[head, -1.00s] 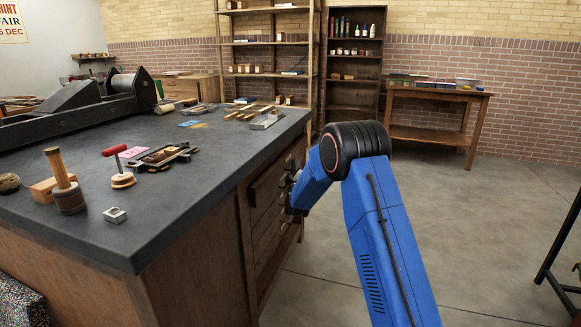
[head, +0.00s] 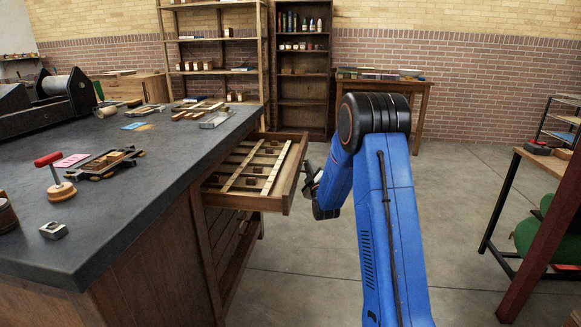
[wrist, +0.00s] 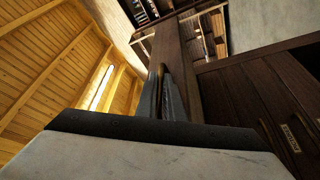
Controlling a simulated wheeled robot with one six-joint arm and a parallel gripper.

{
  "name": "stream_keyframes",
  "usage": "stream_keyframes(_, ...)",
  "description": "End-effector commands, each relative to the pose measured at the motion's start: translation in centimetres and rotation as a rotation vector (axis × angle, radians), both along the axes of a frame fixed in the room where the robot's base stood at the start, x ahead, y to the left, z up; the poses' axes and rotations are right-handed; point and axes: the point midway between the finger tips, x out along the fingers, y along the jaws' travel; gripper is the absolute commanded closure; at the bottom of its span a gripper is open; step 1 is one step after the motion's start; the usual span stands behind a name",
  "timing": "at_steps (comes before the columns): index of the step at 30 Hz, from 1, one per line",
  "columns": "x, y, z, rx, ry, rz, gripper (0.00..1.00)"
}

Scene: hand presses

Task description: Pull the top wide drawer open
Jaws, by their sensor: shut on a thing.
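The top wide drawer (head: 294,183) stands well out from the bench's right side in the head view. Its inside shows pale strips and small brown blocks. My gripper (head: 312,182) is at the drawer's outer front, partly hidden by my arm. In the wrist view the two dark fingers of my gripper (wrist: 165,95) are close together against the dark drawer front (wrist: 170,45). They are shut on its handle, which the fingers mostly hide.
The dark bench top (head: 150,205) carries a red-handled tool (head: 55,178) and a small metal block (head: 54,230). Lower drawers (head: 232,255) sit below the open one. A rack (head: 540,200) stands at the right. Grey floor (head: 450,200) is clear between.

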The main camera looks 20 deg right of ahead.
Motion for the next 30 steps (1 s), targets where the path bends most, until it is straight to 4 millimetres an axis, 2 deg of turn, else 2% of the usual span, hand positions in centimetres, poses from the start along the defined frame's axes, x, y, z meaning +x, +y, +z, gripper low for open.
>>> stream_keyframes(1,-0.8,-1.4,-0.2,0.000,0.005,-0.004,1.00)
stream_keyframes(6,-2.6,-4.5,-0.3,0.001,0.006,-0.004,1.00)
stream_keyframes(13,-4.2,-7.2,-0.3,0.001,0.004,-0.002,1.00)
stream_keyframes(21,-4.8,-8.2,-0.3,0.002,0.005,0.000,1.00)
stream_keyframes(30,-4.8,-8.3,-0.3,0.002,0.005,0.000,1.00)
